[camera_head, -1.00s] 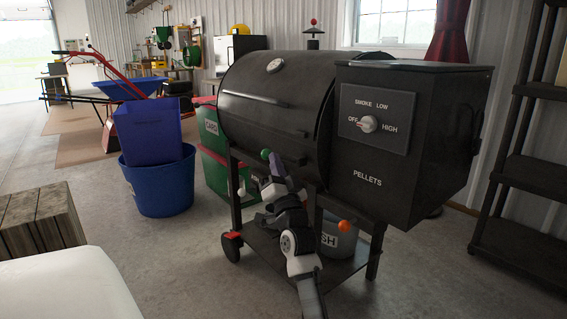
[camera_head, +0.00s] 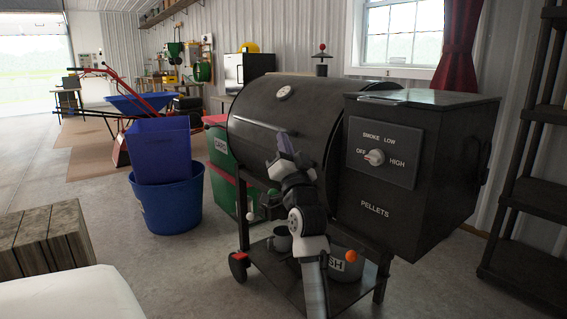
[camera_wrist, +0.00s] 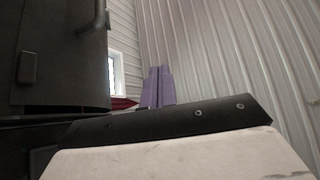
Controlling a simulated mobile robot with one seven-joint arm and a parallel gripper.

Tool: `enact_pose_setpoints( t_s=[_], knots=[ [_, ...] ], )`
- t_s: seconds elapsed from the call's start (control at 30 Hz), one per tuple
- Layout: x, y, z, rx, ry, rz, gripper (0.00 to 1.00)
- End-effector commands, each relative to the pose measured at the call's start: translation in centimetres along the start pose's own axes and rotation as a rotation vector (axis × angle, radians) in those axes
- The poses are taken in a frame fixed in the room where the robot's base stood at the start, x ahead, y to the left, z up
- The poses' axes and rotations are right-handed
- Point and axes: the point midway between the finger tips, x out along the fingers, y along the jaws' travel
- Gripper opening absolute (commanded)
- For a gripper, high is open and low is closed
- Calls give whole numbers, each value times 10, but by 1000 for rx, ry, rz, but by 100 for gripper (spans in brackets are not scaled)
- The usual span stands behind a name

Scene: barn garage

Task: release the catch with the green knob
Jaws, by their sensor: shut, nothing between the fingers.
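The green knob does not show in the head view now; my arm and gripper stand in front of the grill where it showed earlier. The black pellet grill (camera_head: 265,118) stands in the middle of the head view. My gripper (camera_head: 284,142) points up in front of the grill barrel, its purple fingers together and empty. In the wrist view the shut purple fingers (camera_wrist: 157,86) point up against the wall, with nothing between them. I cannot tell whether they touch the grill or the catch.
The pellet hopper (camera_head: 425,165) with its dial is right of my arm. An orange knob (camera_head: 351,256) and an ash bucket (camera_head: 344,268) sit low beside it. A blue tub (camera_head: 170,205) stands left, a dark shelf (camera_head: 535,190) right.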

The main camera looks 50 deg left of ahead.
Motion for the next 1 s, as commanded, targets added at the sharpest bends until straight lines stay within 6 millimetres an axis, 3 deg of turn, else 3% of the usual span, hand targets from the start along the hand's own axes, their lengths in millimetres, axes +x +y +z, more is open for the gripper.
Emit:
enact_pose_setpoints(
  t_s=[0.1,0.33,1.0],
  knots=[
    [18,-14,-21,0,2,-2,0],
    [34,-25,-40,1,1,0,0],
    [36,-26,-44,0,1,1,0]
  ],
)
